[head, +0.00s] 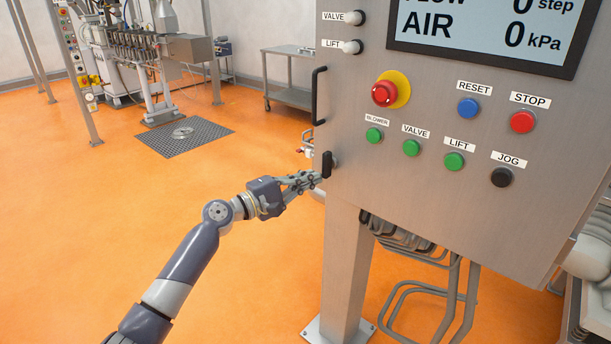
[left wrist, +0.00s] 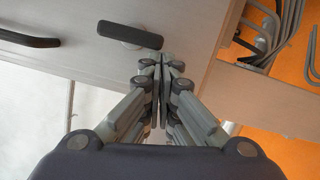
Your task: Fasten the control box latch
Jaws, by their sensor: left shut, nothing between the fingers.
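The control box (head: 450,210) is a grey metal cabinet at the right of the head view. Its latch (head: 327,164) is a small black handle low on the box's left edge, standing upright in the head view. In the left wrist view the latch (left wrist: 130,36) is a black bar on a round pale base. My left gripper (head: 318,179) is shut and empty, its fingertips close beside the latch. In the left wrist view the fingertips (left wrist: 162,65) lie just below the latch's right end; I cannot tell whether they touch it. My right gripper is not in view.
A black door handle (head: 318,96) is above the latch on the box; it also shows in the left wrist view (left wrist: 28,39). Buttons and a red emergency stop (head: 384,93) cover the front. A support post (head: 345,265) and grey cables (head: 410,245) are below.

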